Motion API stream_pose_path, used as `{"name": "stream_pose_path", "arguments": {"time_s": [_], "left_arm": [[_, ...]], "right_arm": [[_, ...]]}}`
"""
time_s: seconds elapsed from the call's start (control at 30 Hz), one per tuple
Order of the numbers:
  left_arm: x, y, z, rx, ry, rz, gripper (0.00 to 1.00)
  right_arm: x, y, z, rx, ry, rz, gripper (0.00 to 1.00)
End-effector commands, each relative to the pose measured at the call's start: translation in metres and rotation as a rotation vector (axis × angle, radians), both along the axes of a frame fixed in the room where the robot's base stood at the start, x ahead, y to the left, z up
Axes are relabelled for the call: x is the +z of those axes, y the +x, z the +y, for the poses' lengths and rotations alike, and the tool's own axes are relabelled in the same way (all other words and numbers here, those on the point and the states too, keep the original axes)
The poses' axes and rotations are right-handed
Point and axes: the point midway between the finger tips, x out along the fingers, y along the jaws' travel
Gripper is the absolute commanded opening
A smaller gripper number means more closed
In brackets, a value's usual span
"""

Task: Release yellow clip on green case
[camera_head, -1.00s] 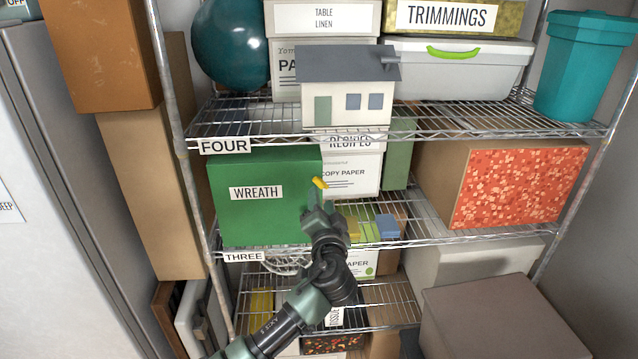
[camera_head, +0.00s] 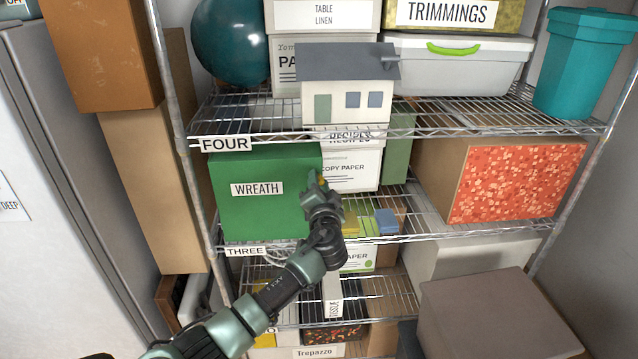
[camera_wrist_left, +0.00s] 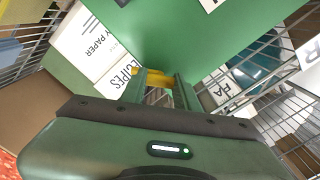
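The green case (camera_head: 285,215) with a WREATH label sits on the middle shelf at the left; its green surface also fills the wrist view (camera_wrist_left: 185,30). The yellow clip (camera_head: 322,182) is at the case's right end, mostly hidden behind my left gripper (camera_head: 320,184) in the head view. In the left wrist view the yellow clip (camera_wrist_left: 155,80) lies between the two fingertips of my left gripper (camera_wrist_left: 160,84). The fingers stand apart on either side of it; I cannot see firm contact. My right gripper is not in view.
White paper boxes (camera_head: 350,170) stand beside the case, with small yellow and blue blocks (camera_head: 386,222) in front. The upper wire shelf (camera_head: 440,122) with a toy house (camera_head: 345,88) is above. A red-patterned box (camera_head: 515,183) is at the right.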

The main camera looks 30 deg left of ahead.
Motion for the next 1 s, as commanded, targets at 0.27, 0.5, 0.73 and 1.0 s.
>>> {"name": "stream_pose_path", "arguments": {"time_s": [0.27, 0.5, 0.73, 1.0], "left_arm": [[-0.0007, 0.0007, -0.0023, -0.001, 0.038, 0.023, 0.00], [0.0029, 0.0029, -0.0056, -0.001, 0.152, 0.091, 0.00], [0.0037, 0.0030, -0.0059, -0.001, 0.163, 0.098, 0.00], [0.0038, 0.0029, -0.0057, -0.001, 0.161, 0.097, 0.40]], "right_arm": [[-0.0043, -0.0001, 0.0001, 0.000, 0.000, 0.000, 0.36], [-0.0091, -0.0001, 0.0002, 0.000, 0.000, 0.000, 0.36], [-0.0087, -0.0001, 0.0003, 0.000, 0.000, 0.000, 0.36], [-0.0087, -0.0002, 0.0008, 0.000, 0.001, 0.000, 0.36]]}}
